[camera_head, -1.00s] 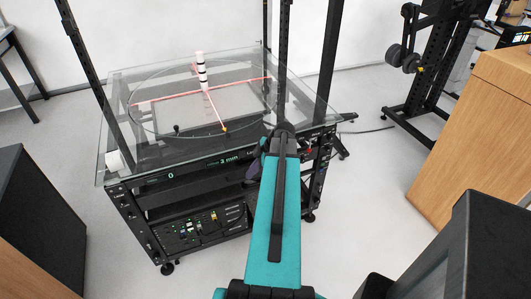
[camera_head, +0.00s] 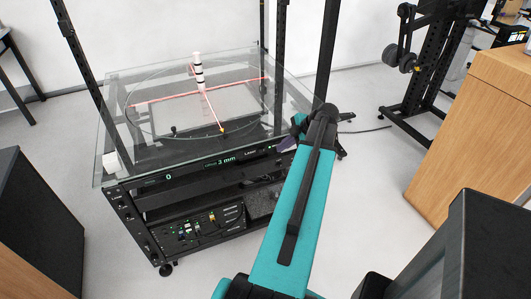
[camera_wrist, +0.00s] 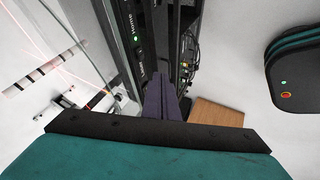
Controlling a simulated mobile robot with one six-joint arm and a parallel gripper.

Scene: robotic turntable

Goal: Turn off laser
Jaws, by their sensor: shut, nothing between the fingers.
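The turntable rig (camera_head: 112,172) has a glass top with a striped black-and-white post (camera_head: 198,72). Red laser lines (camera_head: 240,88) cross the top and reach the post; red lines also show at the left of the wrist view (camera_wrist: 45,45). The front panel (camera_head: 200,166) carries lit green readouts, including "3 mm". My gripper (camera_head: 287,144) is by the rig's front right corner, with its purple fingers together and empty. My arm hides the panel's right end.
A lower control unit (camera_head: 203,228) with several small lights sits in the rig. Black uprights (camera_head: 85,60) rise around the glass. A wooden cabinet (camera_head: 470,140) stands at right and a dark cabinet (camera_head: 38,225) at left. The floor in front of the rig is clear.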

